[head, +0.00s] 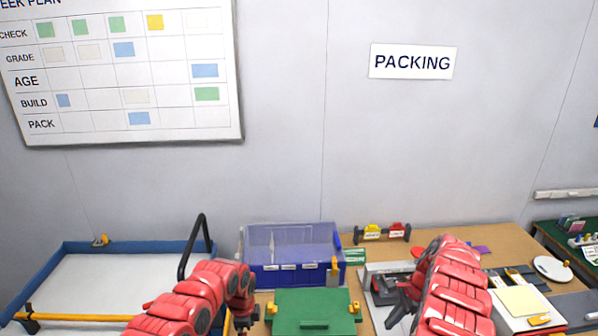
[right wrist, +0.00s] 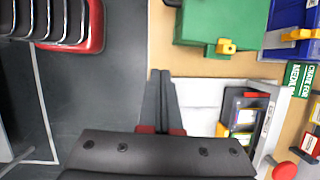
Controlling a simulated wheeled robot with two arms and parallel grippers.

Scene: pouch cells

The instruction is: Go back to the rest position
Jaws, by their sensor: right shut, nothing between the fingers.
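My right gripper (head: 391,314) is at the end of the red right arm, over the near edge of the bench by a pale tray. In the right wrist view its two dark fingers (right wrist: 160,75) lie together, with nothing between them. My left gripper (head: 242,318) hangs low at the end of the red left arm, just left of the green case (head: 314,302); its fingers are too small and dark to read. The green case with yellow latches also shows in the right wrist view (right wrist: 212,22), apart from the right fingers.
A clear-walled blue bin (head: 290,272) stands behind the green case. A blue-rimmed white table (head: 110,275) is at left. A pale tray (right wrist: 200,95) holding a dark device lies beside the right fingers. Pads and cards (head: 522,300) lie at right. Grey floor (right wrist: 90,100) is open.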

